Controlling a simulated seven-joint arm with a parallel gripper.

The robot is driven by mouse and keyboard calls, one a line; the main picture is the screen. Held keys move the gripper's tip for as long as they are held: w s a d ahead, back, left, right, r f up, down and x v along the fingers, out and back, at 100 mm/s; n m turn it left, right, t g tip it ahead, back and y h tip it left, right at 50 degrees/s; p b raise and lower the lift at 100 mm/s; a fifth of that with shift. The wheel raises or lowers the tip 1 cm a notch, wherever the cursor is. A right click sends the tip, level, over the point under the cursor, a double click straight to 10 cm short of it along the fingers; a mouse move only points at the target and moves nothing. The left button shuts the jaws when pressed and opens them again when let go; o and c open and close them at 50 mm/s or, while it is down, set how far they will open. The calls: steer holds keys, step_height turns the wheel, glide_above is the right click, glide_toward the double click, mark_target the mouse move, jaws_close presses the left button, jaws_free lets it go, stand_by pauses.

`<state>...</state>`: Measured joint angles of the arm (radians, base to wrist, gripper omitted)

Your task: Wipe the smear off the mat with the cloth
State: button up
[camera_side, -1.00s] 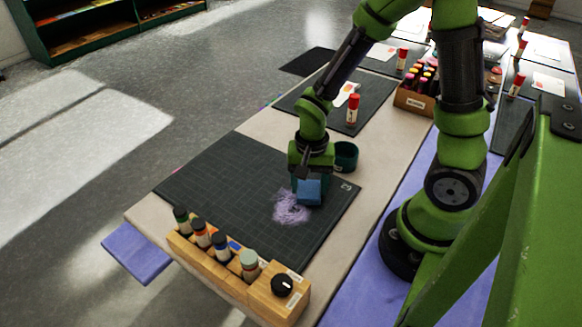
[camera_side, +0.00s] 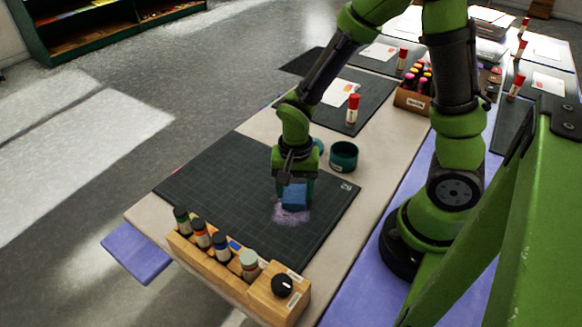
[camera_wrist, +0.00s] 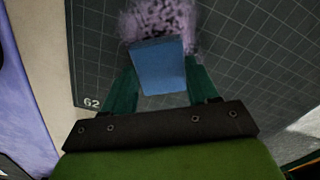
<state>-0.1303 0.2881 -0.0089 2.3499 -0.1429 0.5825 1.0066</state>
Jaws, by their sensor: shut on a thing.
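The blue cloth (camera_side: 295,197) is a folded block held between the fingers of my gripper (camera_side: 294,186). It also shows in the wrist view (camera_wrist: 158,66), between the two green fingertips (camera_wrist: 160,85). The pale purple smear (camera_side: 291,214) lies on the dark gridded mat (camera_side: 225,185), towards its right front part. The cloth is over the smear's far edge and hides part of it; it looks at mat level. In the wrist view the smear (camera_wrist: 160,20) spreads just beyond the cloth, cut by the top edge.
A wooden rack (camera_side: 215,257) with several bottles and a black knob stands along the mat's front edge. A green round cup (camera_side: 344,156) stands off the mat's far right edge. A red-capped glue stick (camera_side: 353,109) stands on another mat farther back. The mat's left side is clear.

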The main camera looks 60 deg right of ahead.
mark_target(269, 220)
steer(key=shift+s+a+f, duration=0.1)
steer(key=shift+s+a, duration=0.05)
steer(key=shift+a, duration=3.95)
steer(key=shift+w+d, duration=0.15)
steer(key=shift+w, duration=0.75)
steer(key=shift+d, duration=5.5)
steer(key=shift+r, duration=0.2)
steer(key=shift+r, duration=2.45)
